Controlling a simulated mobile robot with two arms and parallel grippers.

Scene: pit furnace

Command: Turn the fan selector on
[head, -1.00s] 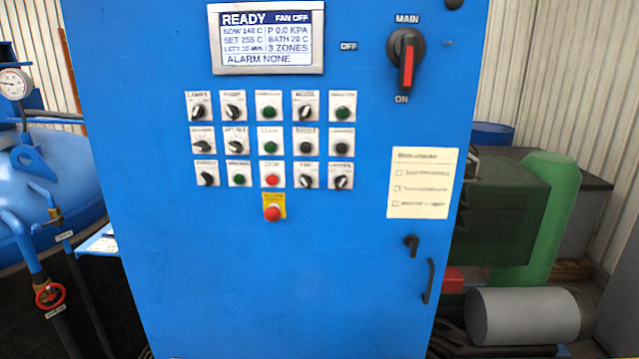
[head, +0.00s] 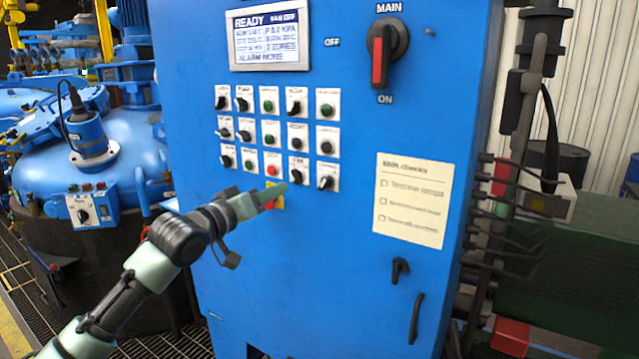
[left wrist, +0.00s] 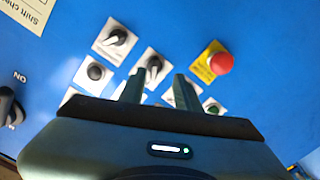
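The fan selector (head: 298,168) is a small black knob on a white plate, fourth in the bottom row of controls on the blue cabinet. It also shows in the left wrist view (left wrist: 153,66), just beyond the space between my fingertips. The small label is too blurred to read now. The display (head: 269,38) reads READY, with blurred words beside it that look like FAN OFF. My left gripper (head: 278,192) is in front of the panel, just below and left of the selector. Its two fingers (left wrist: 157,82) are apart with nothing between them. My right gripper is out of view.
A red emergency stop (left wrist: 220,63) on a yellow plate sits close by, partly hidden by my gripper in the head view. Other knobs and buttons crowd around. The main switch (head: 382,52) is at upper right, a paper checklist (head: 412,200) below it. Free space lies before the cabinet.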

